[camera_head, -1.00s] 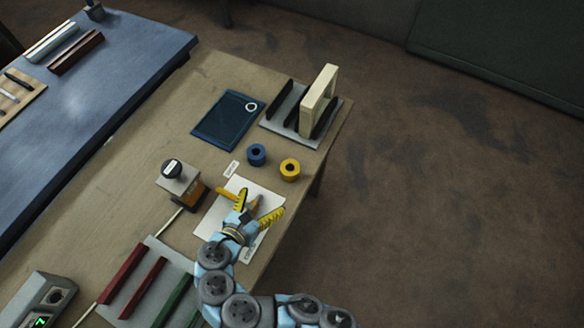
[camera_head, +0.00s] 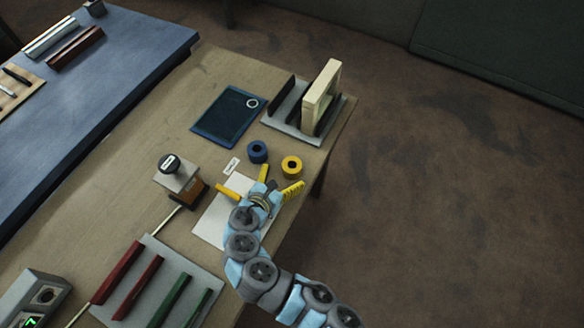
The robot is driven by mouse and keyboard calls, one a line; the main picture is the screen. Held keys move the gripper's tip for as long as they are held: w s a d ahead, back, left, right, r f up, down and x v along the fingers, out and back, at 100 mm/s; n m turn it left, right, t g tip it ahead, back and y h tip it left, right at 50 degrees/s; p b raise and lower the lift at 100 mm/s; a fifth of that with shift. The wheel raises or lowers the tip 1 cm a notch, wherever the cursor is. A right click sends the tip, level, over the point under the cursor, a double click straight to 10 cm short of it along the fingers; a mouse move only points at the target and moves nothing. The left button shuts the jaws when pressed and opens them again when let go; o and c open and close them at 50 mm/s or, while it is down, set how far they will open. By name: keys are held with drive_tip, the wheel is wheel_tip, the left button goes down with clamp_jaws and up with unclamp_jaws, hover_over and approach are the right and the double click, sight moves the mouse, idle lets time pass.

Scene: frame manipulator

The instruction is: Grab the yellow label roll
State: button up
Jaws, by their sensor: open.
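The yellow label roll (camera_head: 291,166) lies on the wooden table near its right edge, a short ring with a dark centre hole. A blue roll (camera_head: 257,152) lies just to its left. My gripper (camera_head: 278,181) is open, its yellow fingers spread, just below the yellow roll in the picture. The fingers look empty. The right finger's tip ends close below the roll; I cannot tell whether it touches.
A stamp (camera_head: 176,175) stands left of my gripper. A white sheet (camera_head: 214,222) lies partly under my arm. A dark blue tray (camera_head: 226,117) and a rack with a wooden frame (camera_head: 322,97) are behind the rolls. The table's right edge is close.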

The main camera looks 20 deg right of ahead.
sight(292, 169)
drive_tip(key=shift+b+x, duration=0.55)
drive_tip(key=shift+x, duration=2.05)
drive_tip(key=shift+s, duration=0.2)
drive_tip(key=c, duration=1.3)
